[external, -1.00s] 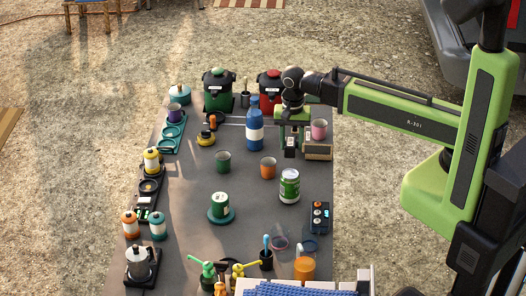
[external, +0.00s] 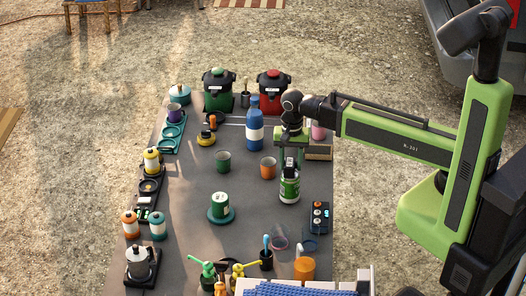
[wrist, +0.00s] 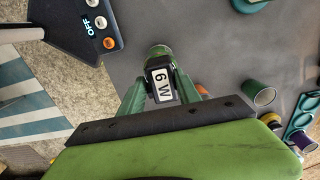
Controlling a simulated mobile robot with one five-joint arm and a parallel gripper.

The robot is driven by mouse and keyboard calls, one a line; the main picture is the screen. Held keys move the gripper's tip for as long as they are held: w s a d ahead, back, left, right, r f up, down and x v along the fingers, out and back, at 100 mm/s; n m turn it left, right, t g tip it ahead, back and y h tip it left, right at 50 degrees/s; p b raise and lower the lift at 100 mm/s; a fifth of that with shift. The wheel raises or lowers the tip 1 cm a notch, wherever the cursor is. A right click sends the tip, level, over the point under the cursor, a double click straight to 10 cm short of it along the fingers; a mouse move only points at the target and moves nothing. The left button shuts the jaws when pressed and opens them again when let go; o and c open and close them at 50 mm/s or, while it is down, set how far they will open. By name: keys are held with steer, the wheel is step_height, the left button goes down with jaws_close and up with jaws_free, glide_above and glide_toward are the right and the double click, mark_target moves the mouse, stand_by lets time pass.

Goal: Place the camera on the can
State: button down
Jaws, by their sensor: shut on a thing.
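My gripper (external: 290,158) is shut on a small black camera (external: 290,168). In the wrist view the camera (wrist: 160,84) sits between the green fingers and carries a white label reading like "6 W". A green can with a white band (external: 289,190) stands upright on the table directly below it, and the camera hides part of its top. In the wrist view the can (wrist: 160,50) shows just beyond the camera. I cannot tell whether the camera touches the can.
A control box (external: 319,217) with a lit display stands close right of the can. An orange cup (external: 268,168) is to its left, a blue bottle (external: 255,128) behind. Another green can (external: 219,203) stands on a green disc further left. The table between is clear.

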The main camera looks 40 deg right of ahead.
mark_target(291, 162)
steer(key=shift+f, duration=0.2)
steer(key=c, duration=0.9)
jaws_free()
steer(key=shift+r, duration=0.1)
steer(key=shift+o, duration=0.2)
steer(key=shift+r, duration=0.1)
step_height(291, 162, up, 12)
steer(key=p, duration=1.2)
steer(key=d+n, duration=0.9)
steer(key=d, duration=1.1)
steer(key=shift+d, duration=0.2)
